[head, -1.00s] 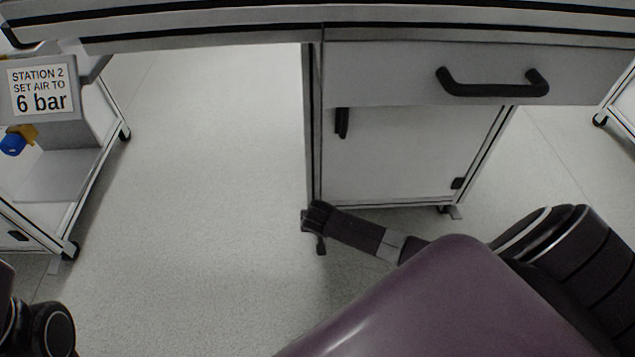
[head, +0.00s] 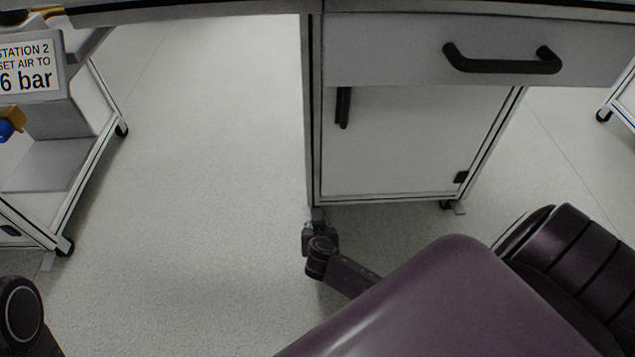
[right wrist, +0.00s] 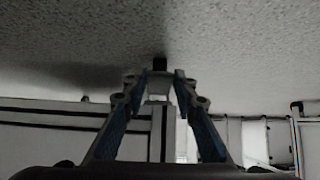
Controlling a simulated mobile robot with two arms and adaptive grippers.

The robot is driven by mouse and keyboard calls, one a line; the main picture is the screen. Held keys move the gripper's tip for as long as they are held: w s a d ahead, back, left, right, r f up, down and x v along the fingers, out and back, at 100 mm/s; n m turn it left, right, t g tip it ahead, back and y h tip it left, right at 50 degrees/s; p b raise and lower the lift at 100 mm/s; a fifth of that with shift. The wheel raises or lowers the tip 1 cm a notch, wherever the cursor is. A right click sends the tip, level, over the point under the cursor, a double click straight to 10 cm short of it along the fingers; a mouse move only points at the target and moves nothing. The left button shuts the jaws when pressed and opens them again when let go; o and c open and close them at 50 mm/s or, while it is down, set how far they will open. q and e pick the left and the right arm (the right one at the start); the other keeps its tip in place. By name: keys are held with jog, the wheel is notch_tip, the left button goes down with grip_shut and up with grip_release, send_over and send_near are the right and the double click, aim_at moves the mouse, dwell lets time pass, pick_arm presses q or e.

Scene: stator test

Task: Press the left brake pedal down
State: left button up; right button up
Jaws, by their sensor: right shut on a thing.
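The bench's left front leg (head: 312,120) ends in a small caster foot low in the middle of the head view. My right arm's dark end (head: 320,250) is right at this foot and hides most of it, including the brake pedal. In the right wrist view the floor is at the top. There my right gripper (right wrist: 156,76) has its fingertips close together around a pale grey piece (right wrist: 158,90) at the foot, which looks like the left brake pedal. A black block, likely the wheel (right wrist: 160,63), shows just beyond the tips. My left gripper is out of view.
The bench has a drawer with a black handle (head: 502,66) and a cabinet door (head: 410,140). Its right caster (head: 452,208) shows a grey pedal. A grey cart (head: 40,160) with an air-pressure sign (head: 26,68) stands at left. The floor between (head: 190,180) is clear.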

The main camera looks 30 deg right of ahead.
jog(key=shift+s+a+f, duration=0.4)
jog(key=shift+f, duration=0.05)
jog(key=o, duration=0.9)
jog(key=shift+o, duration=1.1)
jog(key=shift+w+d, duration=0.1)
jog(key=shift+d+r, duration=0.1)
jog(key=shift+r, duration=0.05)
jog(key=shift+r, duration=0.15)
jog(key=v, duration=1.1)
jog(key=shift+s+r, duration=0.2)
jog(key=shift+s, duration=0.05)
jog(key=shift+s+a, duration=0.1)
jog(key=shift+a, duration=0.15)
